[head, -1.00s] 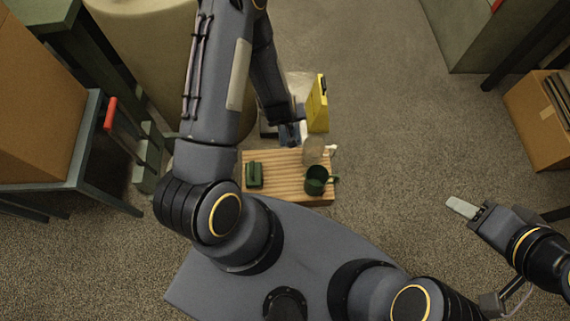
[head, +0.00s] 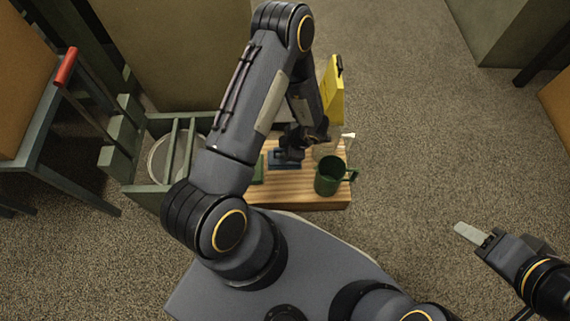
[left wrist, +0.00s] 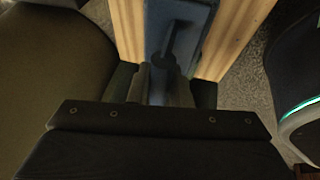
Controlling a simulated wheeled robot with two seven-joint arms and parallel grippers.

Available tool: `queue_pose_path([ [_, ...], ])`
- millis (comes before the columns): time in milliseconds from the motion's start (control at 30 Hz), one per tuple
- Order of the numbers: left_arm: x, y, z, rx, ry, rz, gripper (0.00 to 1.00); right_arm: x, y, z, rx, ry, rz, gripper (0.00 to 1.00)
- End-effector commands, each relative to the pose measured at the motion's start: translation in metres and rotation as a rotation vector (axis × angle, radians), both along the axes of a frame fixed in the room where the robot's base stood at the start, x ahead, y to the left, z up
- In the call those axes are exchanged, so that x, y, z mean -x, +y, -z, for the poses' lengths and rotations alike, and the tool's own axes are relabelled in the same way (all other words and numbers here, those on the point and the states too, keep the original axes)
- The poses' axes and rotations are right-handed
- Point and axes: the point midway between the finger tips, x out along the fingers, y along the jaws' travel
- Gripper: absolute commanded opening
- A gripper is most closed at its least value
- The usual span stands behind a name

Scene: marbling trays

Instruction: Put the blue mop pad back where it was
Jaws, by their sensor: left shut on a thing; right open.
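The blue mop pad (head: 285,160) is at the slatted wooden board (head: 315,201), between a green block-like item (head: 259,170) and a green mug (head: 330,178). My left gripper (head: 294,147) is shut on the pad from above. In the left wrist view the pad (left wrist: 180,25) shows its blue top and a raised handle, with wood on both sides. I cannot tell whether the pad touches the board. My left arm hides part of the green item. My right gripper (head: 475,236) is open and empty at the right, away from the board.
A clear vessel (head: 325,149) stands behind the mug. A yellow sign (head: 334,88) stands beyond the board. A green frame (head: 178,140) with a round pail (head: 172,160) is at the left. The carpet to the right is clear.

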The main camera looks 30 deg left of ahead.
Motion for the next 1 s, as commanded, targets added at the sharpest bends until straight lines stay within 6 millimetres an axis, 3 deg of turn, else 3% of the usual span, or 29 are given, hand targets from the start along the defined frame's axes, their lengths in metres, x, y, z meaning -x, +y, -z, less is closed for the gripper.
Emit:
queue_pose_path([
  [33,0.001,0.0,0.017,0.0,0.002,0.0,0.09,0.0,0.0,0.011,0.0,0.0,0.0,0.46],
  [100,0.0,0.0,0.028,0.001,0.001,0.001,0.09,0.0,0.0,0.016,0.0,0.0,0.0,0.46],
  [267,0.0,0.0,0.041,0.001,0.002,0.001,0.09,0.0,0.0,0.022,0.0,0.0,0.0,0.46],
  [433,0.0,0.0,0.066,0.0,0.001,0.003,0.09,0.0,0.0,0.036,0.0,0.0,0.0,0.46],
  [867,0.0,0.0,0.073,0.001,0.0,0.002,0.09,0.0,0.0,0.038,0.0,0.0,0.0,0.46],
  [900,0.0,0.0,0.071,0.002,0.0,0.002,0.23,0.0,0.0,0.037,0.0,0.0,0.0,0.46],
  [1000,0.0,0.0,0.071,0.002,0.0,0.002,0.36,0.0,0.0,0.037,0.0,0.0,0.0,0.46],
])
